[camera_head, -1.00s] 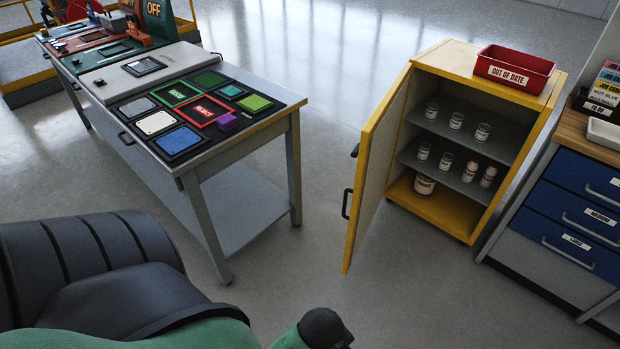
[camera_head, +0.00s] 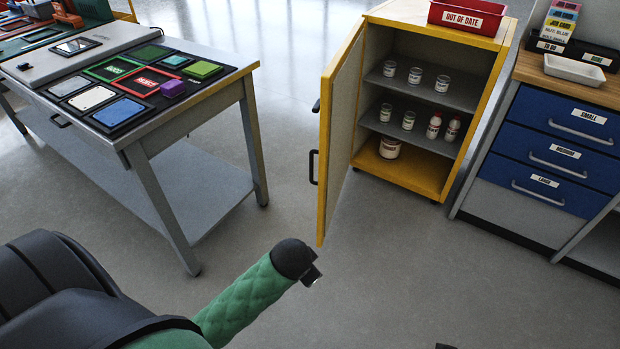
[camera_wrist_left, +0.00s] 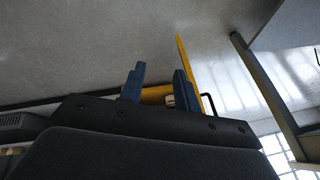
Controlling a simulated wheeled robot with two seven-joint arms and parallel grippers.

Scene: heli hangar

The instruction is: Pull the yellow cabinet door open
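The yellow cabinet (camera_head: 483,110) stands open at the upper right of the head view, with its shelves exposed. Its yellow door (camera_head: 340,135) is swung out to the left at a wide angle and shows edge-on, with a black handle (camera_head: 313,167) on its outer face. My left gripper (camera_head: 313,277) is in front of and below the door, apart from it. In the left wrist view its two blue fingers (camera_wrist_left: 158,70) are spread with nothing gripped; part of the yellow cabinet (camera_wrist_left: 155,95) shows beyond them.
A grey workbench (camera_head: 215,100) with coloured trays stands left of the door. A blue drawer unit (camera_head: 560,135) stands right of the cabinet. A red box (camera_head: 466,16) sits on the cabinet; bottles and jars stand inside. The floor in front is clear.

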